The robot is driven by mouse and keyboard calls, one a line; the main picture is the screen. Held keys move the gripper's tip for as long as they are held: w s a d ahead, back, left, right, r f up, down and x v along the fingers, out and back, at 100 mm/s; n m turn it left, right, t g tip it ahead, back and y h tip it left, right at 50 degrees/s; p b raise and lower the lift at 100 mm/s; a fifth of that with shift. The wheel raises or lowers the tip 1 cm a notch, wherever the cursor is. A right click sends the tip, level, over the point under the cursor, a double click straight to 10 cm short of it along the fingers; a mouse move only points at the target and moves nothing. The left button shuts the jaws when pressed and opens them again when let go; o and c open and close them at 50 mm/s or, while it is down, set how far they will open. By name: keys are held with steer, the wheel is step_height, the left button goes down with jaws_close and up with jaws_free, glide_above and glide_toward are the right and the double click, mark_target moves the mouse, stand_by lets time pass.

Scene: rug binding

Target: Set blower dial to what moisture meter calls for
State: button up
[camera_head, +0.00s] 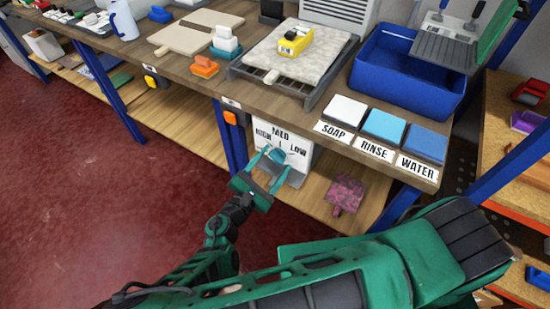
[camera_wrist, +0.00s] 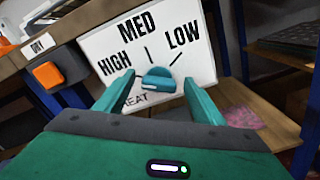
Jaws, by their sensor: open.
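The blower panel (camera_head: 300,155) is white, with HIGH at left, MED at top and LOW at right; it also fills the upper wrist view (camera_wrist: 207,70). Its teal dial (camera_wrist: 158,80) shows a small white mark toward its lower left; I cannot tell the setting for sure. My gripper (camera_wrist: 157,88) is open, its two teal fingers on either side of the dial; contact cannot be told. In the head view my gripper (camera_head: 274,164) is at the panel front. A yellow device, likely the moisture meter (camera_head: 294,41), lies on the pale rug (camera_head: 325,52); its reading is too small to read.
An orange switch (camera_wrist: 47,75) is on the left post, near a DRY label (camera_wrist: 40,44). Above the panel, the bench holds SOAP, RINSE and WATER pads (camera_head: 421,140) and a blue bin (camera_head: 372,75). A pink patterned piece (camera_head: 345,193) lies on the lower shelf, right of the panel.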

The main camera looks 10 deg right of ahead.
steer(key=c, duration=1.1)
steer(key=shift+a, duration=0.1)
